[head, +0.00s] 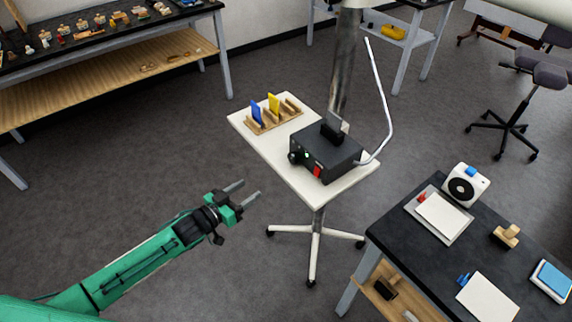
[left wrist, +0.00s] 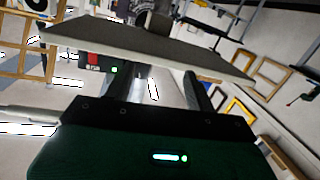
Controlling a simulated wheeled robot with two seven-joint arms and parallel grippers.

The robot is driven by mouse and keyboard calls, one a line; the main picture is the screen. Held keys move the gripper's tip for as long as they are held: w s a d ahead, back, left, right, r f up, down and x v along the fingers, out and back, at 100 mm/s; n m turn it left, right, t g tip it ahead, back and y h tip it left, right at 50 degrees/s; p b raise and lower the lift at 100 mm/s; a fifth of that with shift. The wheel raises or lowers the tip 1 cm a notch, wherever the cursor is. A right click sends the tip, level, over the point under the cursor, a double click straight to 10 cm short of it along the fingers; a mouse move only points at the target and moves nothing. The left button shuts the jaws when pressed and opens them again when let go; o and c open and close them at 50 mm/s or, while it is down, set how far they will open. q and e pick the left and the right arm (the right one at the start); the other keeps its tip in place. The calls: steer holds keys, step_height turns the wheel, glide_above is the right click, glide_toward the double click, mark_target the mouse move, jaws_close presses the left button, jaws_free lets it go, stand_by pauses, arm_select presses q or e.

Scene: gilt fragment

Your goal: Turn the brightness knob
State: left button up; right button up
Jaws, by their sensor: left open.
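The black box-shaped device (head: 327,153) sits on a small white table. Its front face carries a dark round knob (head: 293,157) at the left, a small green light (head: 306,156) and a red switch (head: 317,172) at the right. My left gripper (head: 250,189) is open and empty, in front of the table's left side and apart from the device. The left wrist view shows its two dark fingers (left wrist: 168,88) spread, with the red switch (left wrist: 93,62) and green light (left wrist: 113,69) beyond. The knob is not clear there. My right gripper is not in view.
The white table (head: 257,145) also bears a wooden rack (head: 279,120) with a blue and a yellow card. A bent silver rod (head: 385,105) rises beside the device. A dark workbench (head: 400,239) stands at the right. The floor around my left gripper is clear.

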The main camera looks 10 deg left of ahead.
arm_select(q)
steer(key=m+h, duration=0.1)
steer(key=h, duration=0.1)
glide_toward(291, 159)
steer(key=v, duration=0.4)
steer(key=p+x, duration=0.3)
steer(key=x, duration=1)
steer(key=shift+w+d, duration=0.1)
steer(key=shift+d, duration=0.05)
steer(key=c, duration=1)
steer(key=shift+o, duration=0.2)
